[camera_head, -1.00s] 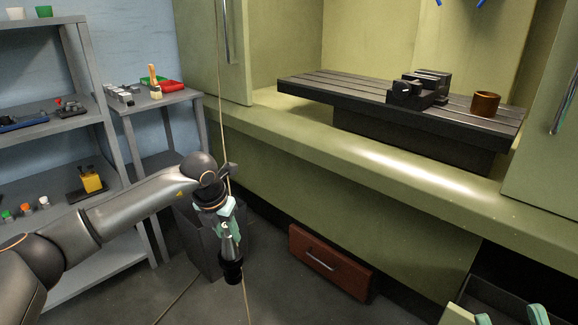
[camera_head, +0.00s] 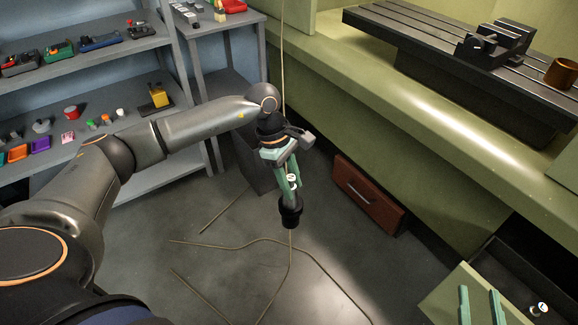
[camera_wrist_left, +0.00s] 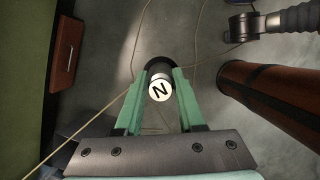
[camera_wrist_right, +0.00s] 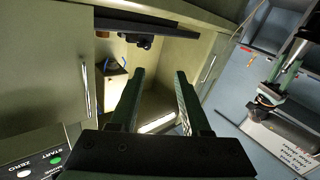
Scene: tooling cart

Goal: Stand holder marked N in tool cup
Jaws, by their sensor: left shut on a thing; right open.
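The holder marked N (camera_head: 291,212) has a black flange and hangs upright in my left gripper (camera_head: 289,182), over open floor. In the left wrist view the holder's round white end with a black N (camera_wrist_left: 159,91) faces the camera, between the two green fingers (camera_wrist_left: 160,98). A brown cup (camera_head: 561,73) stands on the slotted machine table, far to the right of the holder; its inside is largely hidden. My right gripper (camera_head: 480,307) is open and empty at the bottom right. Its spread fingers also show in the right wrist view (camera_wrist_right: 160,92).
A dark vise (camera_head: 495,43) sits left of the cup on the slotted table (camera_head: 425,35). The green machine ledge (camera_head: 440,120) lies between the holder and that table. Grey shelves (camera_head: 165,175) with small parts stand at the left. A red-brown drawer (camera_head: 368,193) and cables are low down.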

